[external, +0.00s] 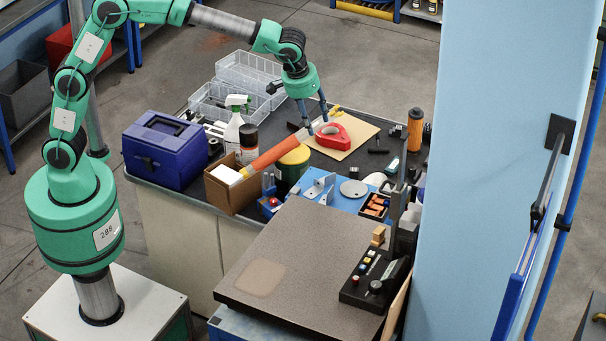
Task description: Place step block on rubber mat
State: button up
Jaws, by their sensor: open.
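A small tan stepped block (378,236), which looks like the step block, stands at the right, by the black control box. A blue mat (346,204), which looks like the rubber mat, lies mid-bench with metal brackets, a round disc and a small tray of orange pieces on it. My gripper (313,120) is open and points down at the back of the bench, left of the block and well behind it. Its fingers are close to a red ring-shaped item (332,135); I cannot tell whether they touch it. Nothing shows held between them.
A large speckled plate (290,265) fills the front, mostly bare. The black control box (375,282) sits on its right. A cardboard box (232,190) with an orange tube, a blue toolbox (165,150), a spray bottle and clear bins crowd the left. A blue pillar (490,150) stands at right.

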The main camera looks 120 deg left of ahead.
jog(key=s+d+r+m+t+h, duration=0.1)
jog(key=s+d+r+m, duration=0.4)
jog(key=s+d, duration=0.55)
jog(key=s+d+r+m+t, duration=0.15)
jog(key=s+d+r, duration=0.5)
jog(key=d, duration=0.65)
jog(key=s+d+f+m, duration=0.2)
jog(key=s+d, duration=0.2)
jog(key=s, duration=0.3)
jog(key=s+d+f+m+t+h, duration=0.1)
jog(key=s+d+m, duration=0.2)
jog(key=s+d, duration=0.2)
jog(key=s+d+f+m, duration=0.2)
jog(key=s+d+m, duration=0.1)
jog(key=s, duration=0.8)
jog(key=shift+s+d+f+h, duration=0.2)
jog(key=shift+d+f+h, duration=0.2)
jog(key=shift+d, duration=0.3)
jog(key=shift+r+t, duration=0.1)
jog(key=shift+t, duration=0.15)
